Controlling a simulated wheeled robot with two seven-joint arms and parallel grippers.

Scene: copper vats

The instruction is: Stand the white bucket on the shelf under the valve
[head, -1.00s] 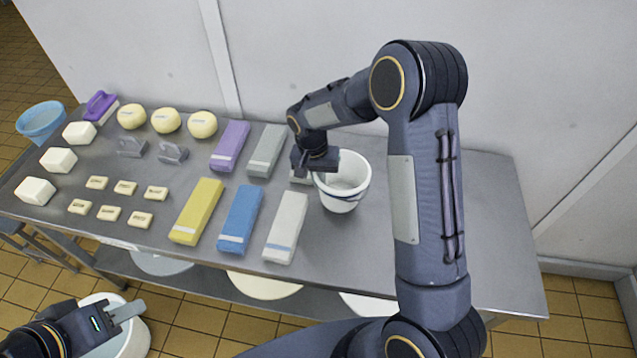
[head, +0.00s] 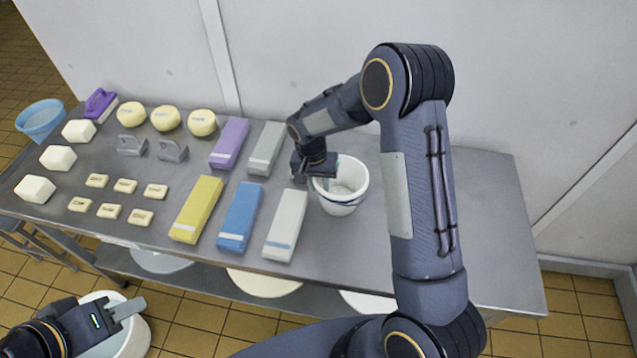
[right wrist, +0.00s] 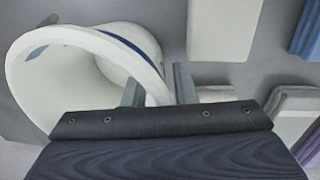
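My left gripper (head: 122,318) is low at the bottom left, above the floor, with nothing seen held; one finger shows clearly, standing out from one end of the palm. No valve or shelf beneath one can be made out.
On the steel table (head: 420,265) lie yellow (head: 197,210), blue (head: 240,217) and white (head: 286,225) blocks close left of the bucket, with smaller pieces farther left. A white tub (head: 135,342) stands on the floor under my left gripper. The table's right end is clear.

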